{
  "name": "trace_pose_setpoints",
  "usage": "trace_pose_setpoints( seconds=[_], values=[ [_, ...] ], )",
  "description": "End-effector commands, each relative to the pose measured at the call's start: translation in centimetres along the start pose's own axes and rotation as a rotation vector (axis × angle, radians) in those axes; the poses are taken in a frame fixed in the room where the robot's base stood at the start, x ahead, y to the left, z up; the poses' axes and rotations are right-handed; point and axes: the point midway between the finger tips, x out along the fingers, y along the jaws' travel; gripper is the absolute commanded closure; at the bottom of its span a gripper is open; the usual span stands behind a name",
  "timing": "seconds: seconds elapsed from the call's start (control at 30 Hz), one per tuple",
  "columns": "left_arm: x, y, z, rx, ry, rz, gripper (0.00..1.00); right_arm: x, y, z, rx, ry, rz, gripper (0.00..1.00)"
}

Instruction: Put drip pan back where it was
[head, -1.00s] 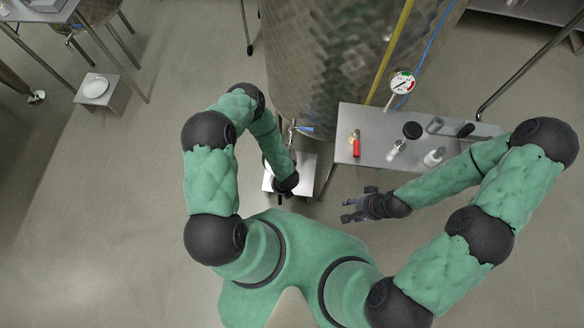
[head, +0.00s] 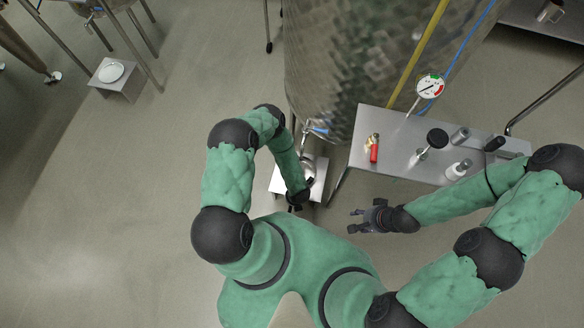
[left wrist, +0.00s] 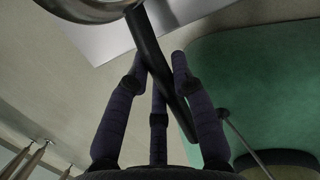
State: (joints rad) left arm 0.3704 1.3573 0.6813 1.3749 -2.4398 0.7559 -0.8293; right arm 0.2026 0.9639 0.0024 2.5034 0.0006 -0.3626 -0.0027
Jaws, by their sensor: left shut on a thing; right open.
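In the left wrist view, my left gripper (left wrist: 160,85) is shut around a long black handle (left wrist: 150,50). The handle joins the curved steel rim of the drip pan (left wrist: 62,12), cut off at the top left. In the head view, the left gripper (head: 297,204) is at the front of a low steel stand (head: 282,182) below the vat's blue-handled tap (head: 318,130). The pan (head: 308,172) shows there only in part, beside my forearm; whether it touches the stand cannot be told. My right gripper (head: 358,220) is open and empty in front of the steel table.
The large steel vat (head: 350,65) stands behind the stand. The steel table (head: 390,165) at right holds a red-bodied item (head: 374,150), bottles and dark-topped pieces near my right arm. Another low stand (head: 115,90) with a pale round dish (head: 111,72) is far left. Floor at left is clear.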

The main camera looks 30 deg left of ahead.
Motion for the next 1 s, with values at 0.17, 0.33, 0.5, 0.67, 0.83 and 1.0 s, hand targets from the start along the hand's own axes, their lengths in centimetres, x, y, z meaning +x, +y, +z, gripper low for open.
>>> trace_pose_setpoints(
  seconds=[0.17, 0.33, 0.5, 0.67, 0.83, 1.0],
  values=[
    [0.1, 0.0, 0.1, -0.001, -0.002, 0.001, 1.00, 0.0, 0.0, 0.0, 0.000, 0.000, 0.000, 0.54],
    [0.3, 0.0, 0.1, -0.002, -0.002, 0.001, 1.00, 0.0, 0.0, 0.0, 0.000, 0.000, 0.000, 0.54],
    [0.3, 0.0, 0.1, -0.001, -0.001, 0.001, 0.52, 0.0, 0.0, 0.0, 0.000, 0.000, 0.000, 0.54],
    [0.3, 0.0, 0.0, -0.001, -0.001, 0.001, 0.52, 0.0, 0.0, 0.0, 0.000, 0.000, 0.000, 0.54],
    [0.0, 0.0, 0.1, 0.000, -0.001, 0.001, 0.52, 0.0, 0.0, 0.0, 0.000, 0.000, 0.000, 0.54],
    [-2.4, 0.1, 0.2, 0.000, -0.002, 0.001, 0.52, -1.1, -0.4, 0.0, 0.000, 0.000, 0.000, 0.54]
  ],
)
